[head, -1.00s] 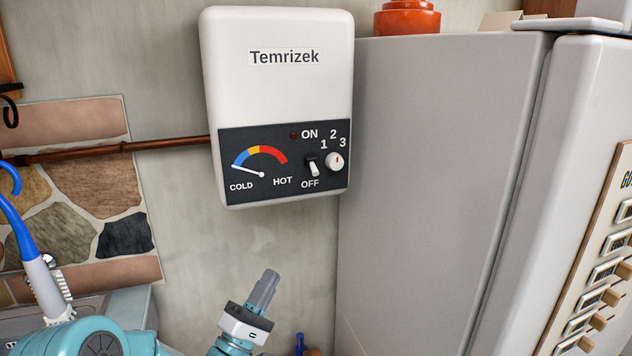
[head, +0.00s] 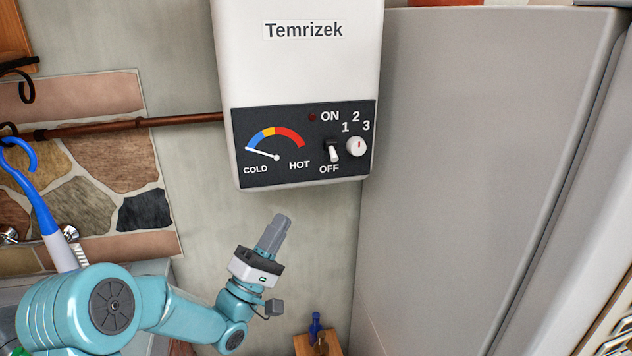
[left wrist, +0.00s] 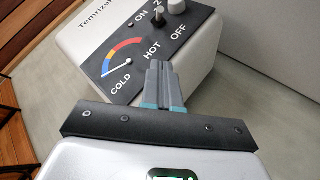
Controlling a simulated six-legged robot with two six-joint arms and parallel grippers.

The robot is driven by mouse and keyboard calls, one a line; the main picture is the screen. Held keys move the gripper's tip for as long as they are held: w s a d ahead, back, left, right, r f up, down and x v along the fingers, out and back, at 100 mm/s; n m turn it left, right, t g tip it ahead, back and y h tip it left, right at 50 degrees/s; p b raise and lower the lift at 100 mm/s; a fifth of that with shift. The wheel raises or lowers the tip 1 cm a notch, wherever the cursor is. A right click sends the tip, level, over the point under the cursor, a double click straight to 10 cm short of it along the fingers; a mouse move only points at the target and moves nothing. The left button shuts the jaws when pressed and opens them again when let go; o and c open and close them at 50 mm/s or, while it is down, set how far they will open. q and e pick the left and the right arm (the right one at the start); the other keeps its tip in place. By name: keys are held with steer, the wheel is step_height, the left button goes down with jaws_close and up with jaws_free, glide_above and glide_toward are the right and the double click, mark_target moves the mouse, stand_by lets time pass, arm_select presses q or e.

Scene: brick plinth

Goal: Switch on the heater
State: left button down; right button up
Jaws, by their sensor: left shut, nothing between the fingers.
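The white wall heater (head: 305,65), labelled Temrizek, hangs at the top middle of the head view. Its dark panel carries a toggle switch (head: 333,151) tilted down toward OFF, a round white knob (head: 356,146) marked 1, 2, 3, and a gauge (head: 275,143) with its needle at COLD. The indicator lamp (head: 312,117) beside ON looks dark red and unlit. My left gripper (head: 282,222) is shut and empty, below the heater and apart from it. In the left wrist view the gripper (left wrist: 158,66) points at the panel, with the switch (left wrist: 157,19) beyond its tips. My right gripper is not seen.
A large grey cabinet (head: 470,170) stands just right of the heater. A copper pipe (head: 130,124) enters the heater from the left. A blue-handled brush-like thing (head: 40,205) stands at left. Bare wall (head: 205,190) lies below the heater.

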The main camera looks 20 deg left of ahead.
arm_select(q)
step_height(320, 180, up, 3)
steer(key=p, duration=0.5)
glide_toward(330, 148)
steer(key=shift+w+a+r, duration=0.2)
steer(key=shift+w+a, duration=0.2)
steer(key=shift+w, duration=0.2)
steer(key=shift+w+a+r, duration=0.15)
steer(key=shift+w+a, duration=0.25)
steer(key=shift+w, duration=0.2)
steer(key=d+r+p, duration=0.1)
steer(key=d+r, duration=0.1)
steer(key=shift+w+d+p, duration=0.25)
steer(key=shift+p, duration=0.1)
steer(key=shift+w+d+f, duration=0.1)
steer(key=shift+w+d, duration=0.3)
steer(key=shift+s, duration=0.3)
steer(key=shift+w, duration=0.25)
steer(key=shift+s+r+n+y, duration=0.3)
steer(key=shift+n+y, duration=0.2)
steer(key=shift+n, duration=0.2)
steer(key=shift+d, duration=0.1)
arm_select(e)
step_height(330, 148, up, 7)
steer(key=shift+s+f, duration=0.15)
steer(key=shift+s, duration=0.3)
